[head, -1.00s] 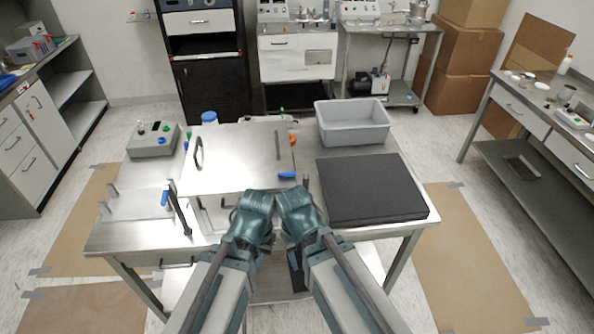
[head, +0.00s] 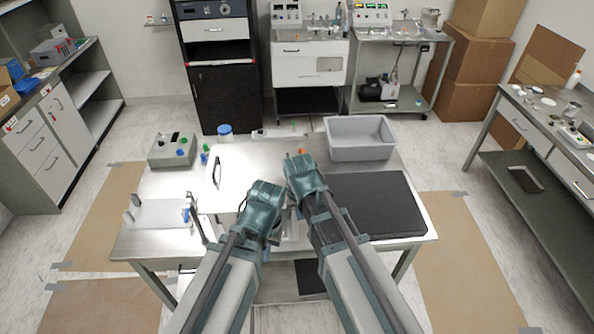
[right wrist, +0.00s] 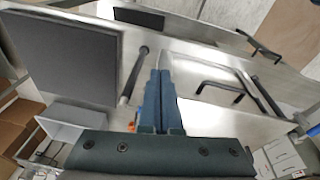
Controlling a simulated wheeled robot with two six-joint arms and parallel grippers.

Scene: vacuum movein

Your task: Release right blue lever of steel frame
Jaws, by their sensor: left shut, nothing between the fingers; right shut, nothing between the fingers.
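The steel frame (head: 235,165) is a bright metal housing with a flat top and a handle, on the steel table. It also shows in the right wrist view (right wrist: 205,120). My right gripper (head: 303,168) is over the frame's right edge, shut and empty; its blue-grey fingers (right wrist: 159,74) lie together. The right blue lever's handle cannot be made out and is likely behind my right gripper. My left gripper (head: 264,196) is shut, lower and left, over the frame's front part. A left blue lever (head: 187,215) shows.
A black pad (head: 378,203) lies right of the frame, with a grey bin (head: 360,138) behind it. A control box (head: 172,150) with buttons stands at the back left. A blue-capped jar (head: 225,131) stands behind the frame.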

